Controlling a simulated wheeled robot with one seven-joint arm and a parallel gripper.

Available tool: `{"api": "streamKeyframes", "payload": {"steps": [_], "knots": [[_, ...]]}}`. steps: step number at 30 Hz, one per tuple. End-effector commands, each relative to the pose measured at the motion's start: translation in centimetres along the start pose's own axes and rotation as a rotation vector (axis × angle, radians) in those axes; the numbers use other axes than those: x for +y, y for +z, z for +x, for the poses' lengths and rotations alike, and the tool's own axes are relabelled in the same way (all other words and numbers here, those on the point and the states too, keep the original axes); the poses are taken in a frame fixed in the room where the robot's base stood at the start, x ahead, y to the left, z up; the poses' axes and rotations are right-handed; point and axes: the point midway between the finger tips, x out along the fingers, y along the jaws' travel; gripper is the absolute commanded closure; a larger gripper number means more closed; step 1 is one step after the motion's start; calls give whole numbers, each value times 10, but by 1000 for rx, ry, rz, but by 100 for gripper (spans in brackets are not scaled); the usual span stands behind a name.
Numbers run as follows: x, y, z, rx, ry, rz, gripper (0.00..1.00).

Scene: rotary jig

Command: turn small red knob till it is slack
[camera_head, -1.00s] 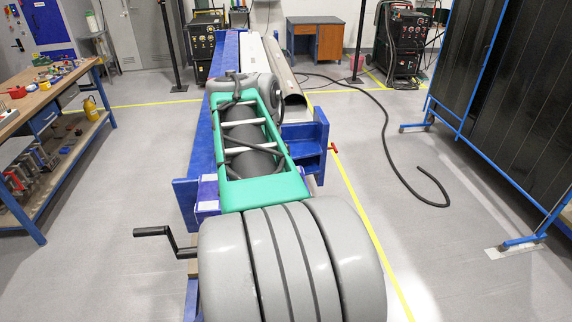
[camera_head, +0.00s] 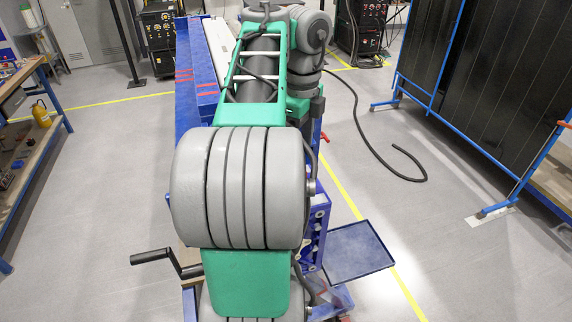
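A small red part (camera_head: 325,137) shows at the right side of the blue jig frame (camera_head: 190,110), just right of my green and grey arm. It looks like the small red knob, but it is too small to tell its shape or how tight it is. My arm covers much of the jig and reaches away toward the far end. My gripper cannot be made out in this view, so nothing shows of its fingers or what they touch.
A black crank handle (camera_head: 152,257) sticks out at the lower left. A blue tray (camera_head: 357,252) juts out at the right. A dark hose (camera_head: 362,140) lies on the floor. Black screens in a blue frame (camera_head: 455,90) stand at right. A workbench (camera_head: 38,125) stands at left.

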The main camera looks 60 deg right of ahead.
Motion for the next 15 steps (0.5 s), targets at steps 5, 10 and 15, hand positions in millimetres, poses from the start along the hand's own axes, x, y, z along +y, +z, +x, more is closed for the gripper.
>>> {"api": "streamKeyframes", "payload": {"steps": [5, 10, 15], "knots": [[0, 2, 16, 1, 0, -5, 43], [1, 1, 47, 1, 0, -6, 43], [0, 1, 72, 1, -1, -4, 43]]}}
